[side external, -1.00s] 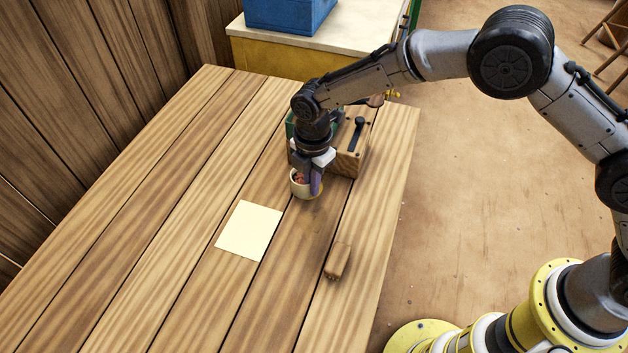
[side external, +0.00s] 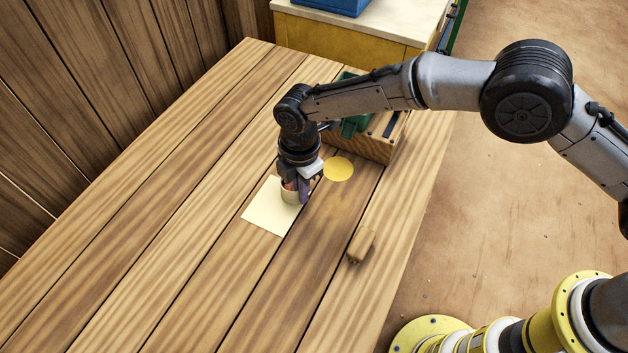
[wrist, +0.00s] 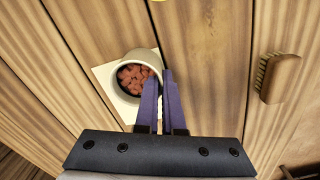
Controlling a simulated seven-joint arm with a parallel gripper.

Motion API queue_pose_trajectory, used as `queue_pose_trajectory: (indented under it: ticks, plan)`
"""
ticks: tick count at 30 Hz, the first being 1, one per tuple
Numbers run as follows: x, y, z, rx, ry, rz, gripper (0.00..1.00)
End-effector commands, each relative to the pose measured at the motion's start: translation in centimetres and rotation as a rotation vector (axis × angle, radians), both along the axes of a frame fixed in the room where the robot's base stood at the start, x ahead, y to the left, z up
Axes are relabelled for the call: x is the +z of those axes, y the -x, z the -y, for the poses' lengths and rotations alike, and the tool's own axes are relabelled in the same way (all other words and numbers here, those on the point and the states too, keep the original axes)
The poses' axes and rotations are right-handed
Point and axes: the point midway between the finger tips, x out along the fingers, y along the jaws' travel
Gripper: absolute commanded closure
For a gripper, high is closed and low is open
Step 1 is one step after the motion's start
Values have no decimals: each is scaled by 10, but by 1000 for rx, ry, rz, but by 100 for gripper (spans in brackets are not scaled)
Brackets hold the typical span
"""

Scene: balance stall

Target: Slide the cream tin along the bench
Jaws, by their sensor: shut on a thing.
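The cream tin (side external: 291,197) is a small open cup with reddish-brown pieces inside. It stands upright over the upper right part of a pale cream sheet (side external: 262,213) on the bench. In the wrist view the tin (wrist: 118,92) shows from above, with the sheet (wrist: 104,76) showing around its left side. My gripper (wrist: 165,72) has its purple fingers shut on the tin's right wall. In the side view my gripper (side external: 298,188) hides part of the tin. Whether the tin's base touches the sheet is hard to tell.
A yellow disc (side external: 338,169) lies bare on the bench just right of the tin. A wooden box (side external: 372,146) with green parts stands behind it. A wooden brush (side external: 361,245) lies near the right edge. The bench's left and front (side external: 150,250) are clear.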

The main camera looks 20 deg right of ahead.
Motion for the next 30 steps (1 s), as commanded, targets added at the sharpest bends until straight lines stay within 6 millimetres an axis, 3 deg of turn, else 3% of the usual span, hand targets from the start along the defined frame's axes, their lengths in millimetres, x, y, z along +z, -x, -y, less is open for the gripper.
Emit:
queue_pose_trajectory:
  ticks: [12,26,30]
  plan:
    - [0,11,-37,1,0,1,100]
    - [0,13,-43,0,0,1,100]
    - [0,13,-43,0,0,1,75]
